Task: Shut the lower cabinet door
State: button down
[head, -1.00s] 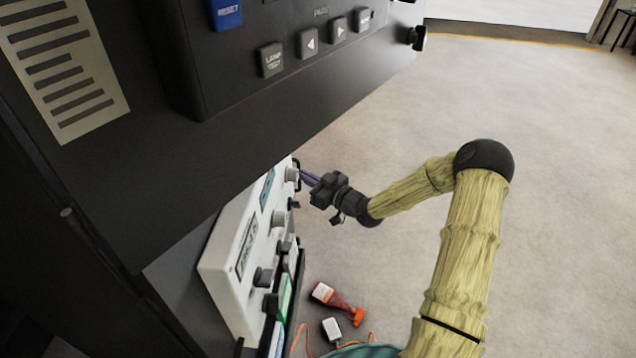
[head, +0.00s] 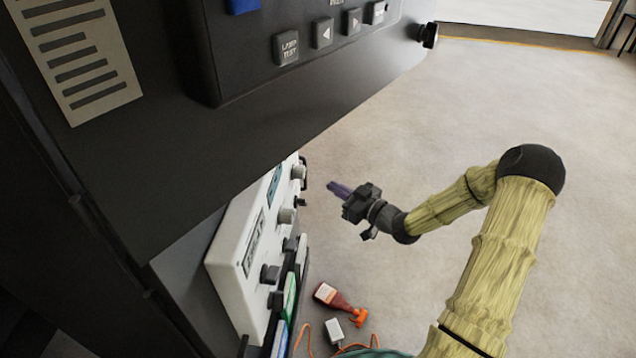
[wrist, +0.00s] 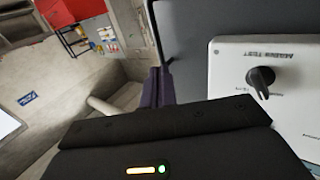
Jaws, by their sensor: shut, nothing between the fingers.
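My gripper (head: 338,188) is shut and empty, its purple fingers pointing left at the cabinet. It hangs over the floor, just right of the lower front of the cabinet, with a visible gap. The fingers also show in the wrist view (wrist: 157,88), beside a dark grey surface. The lower front carries a white panel (head: 232,245) with several dark knobs. This white panel (wrist: 225,75) fills the right of the wrist view. I cannot tell which edge is the lower door's, or how far open it is.
The black upper cabinet (head: 180,150) with buttons overhangs at upper left. A red bottle (head: 330,296) with an orange top, a small white box (head: 334,331) and an orange cord lie on the floor below. Open floor (head: 480,110) lies to the right.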

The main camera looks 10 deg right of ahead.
jog(key=v, duration=0.5)
jog(key=shift+s+d+b, duration=0.1)
jog(key=shift+s+b, duration=0.3)
jog(key=shift+s, duration=0.05)
jog(key=shift+w, duration=0.1)
jog(key=s+a+r+m+g+h+p, duration=0.2)
jog(key=s+r+m+g+h, duration=0.2)
jog(key=s, duration=0.6)
jog(key=s+a+r+m+g+h+p, duration=0.2)
jog(key=s+r+m+g+h, duration=0.2)
jog(key=s+g+h, duration=0.3)
jog(key=s, duration=0.3)
jog(key=shift+s, duration=0.3)
